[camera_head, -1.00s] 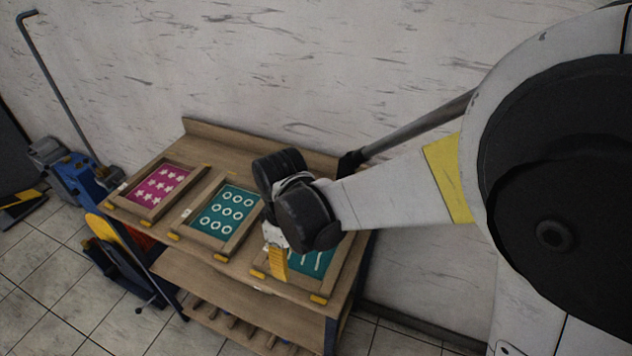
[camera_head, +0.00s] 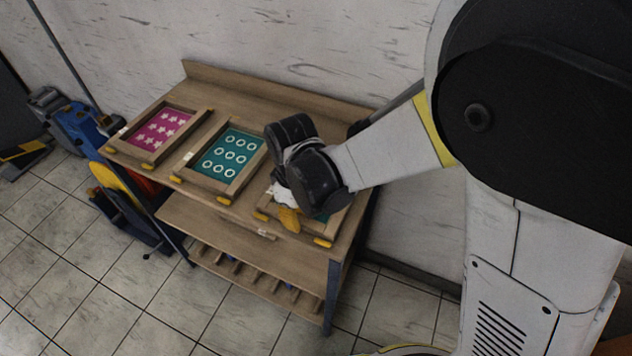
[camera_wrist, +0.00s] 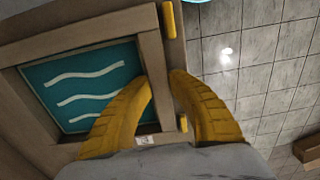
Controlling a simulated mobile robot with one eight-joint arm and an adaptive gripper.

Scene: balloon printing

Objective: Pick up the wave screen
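The wave screen (camera_wrist: 91,78) is a wooden frame with a teal panel and white wavy lines. In the wrist view it fills the left side. In the head view its teal panel is mostly hidden behind my gripper, at the right end of the bench. My gripper (camera_wrist: 162,76) has two yellow ribbed fingers, one on each side of the frame's side bar, a narrow gap apart. Whether they press on the bar is unclear. In the head view my gripper (camera_head: 289,220) points down at the screen's front edge. The screen appears to lie flat on the bench.
The circle screen (camera_head: 230,155) lies left of the wave screen, and the pink star screen (camera_head: 161,129) farther left. The wooden bench (camera_head: 245,85) has a raised back edge by the wall. Yellow pads (camera_head: 323,242) line its front. Tiled floor lies in front.

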